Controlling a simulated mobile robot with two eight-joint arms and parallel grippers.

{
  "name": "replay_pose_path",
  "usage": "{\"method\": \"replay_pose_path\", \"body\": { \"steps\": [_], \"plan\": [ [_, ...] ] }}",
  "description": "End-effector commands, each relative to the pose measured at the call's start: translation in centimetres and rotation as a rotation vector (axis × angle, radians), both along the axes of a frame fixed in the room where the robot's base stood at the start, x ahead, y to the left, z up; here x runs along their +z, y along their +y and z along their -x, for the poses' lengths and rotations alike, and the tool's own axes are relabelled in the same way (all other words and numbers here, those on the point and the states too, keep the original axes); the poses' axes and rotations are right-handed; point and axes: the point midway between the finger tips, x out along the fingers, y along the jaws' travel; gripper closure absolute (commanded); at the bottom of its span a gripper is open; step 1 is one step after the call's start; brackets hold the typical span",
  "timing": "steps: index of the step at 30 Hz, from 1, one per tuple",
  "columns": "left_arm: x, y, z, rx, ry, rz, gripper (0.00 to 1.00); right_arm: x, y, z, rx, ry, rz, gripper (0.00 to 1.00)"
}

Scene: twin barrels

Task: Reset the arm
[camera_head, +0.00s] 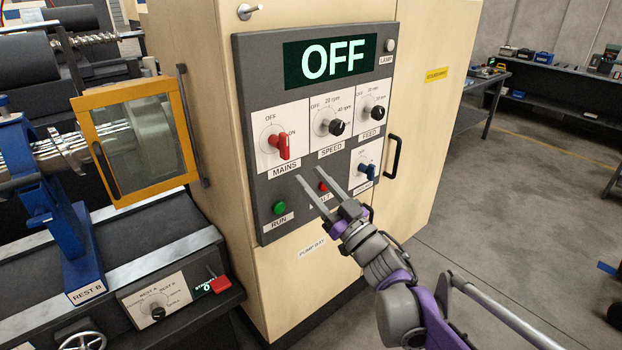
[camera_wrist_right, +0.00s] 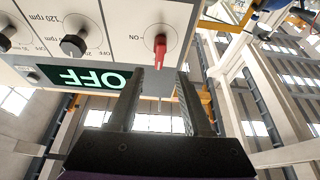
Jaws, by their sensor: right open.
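My right gripper (camera_head: 322,187) is open and empty in front of the grey control panel (camera_head: 255,95), its two fingers apart. In the head view it covers part of the panel's lower area and partly hides a small red button (camera_head: 323,186) and its label. In the right wrist view the open fingers (camera_wrist_right: 160,85) point toward the panel, with the red mains knob (camera_wrist_right: 160,55) showing between and beyond them. Whether the fingers touch the panel cannot be told. The display (camera_head: 330,60) reads OFF. My left gripper is not in view.
A lathe-like machine with a yellow-framed guard (camera_head: 135,140) stands left. Open floor lies right.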

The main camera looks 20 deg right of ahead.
Motion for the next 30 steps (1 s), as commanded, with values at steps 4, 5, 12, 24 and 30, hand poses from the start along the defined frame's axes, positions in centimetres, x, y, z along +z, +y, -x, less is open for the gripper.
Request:
{"method": "replay_pose_path", "body": {
  "steps": [4,5,12,24,30],
  "plan": [
    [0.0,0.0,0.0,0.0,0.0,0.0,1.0,0.0,0.0,0.0,0.0,0.0,0.0,0.5],
    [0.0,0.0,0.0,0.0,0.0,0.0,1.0,0.0,0.0,0.0,0.0,0.0,0.0,0.5],
    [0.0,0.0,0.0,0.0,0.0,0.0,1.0,-0.7,-0.9,0.2,-0.101,0.055,-0.01,0.5],
    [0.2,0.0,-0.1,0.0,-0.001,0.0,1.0,-16.8,-3.4,10.3,-0.518,0.8,0.042,0.5],
    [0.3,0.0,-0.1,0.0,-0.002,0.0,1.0,-25.9,0.0,19.9,-0.431,1.233,0.158,0.5]
  ]
}}
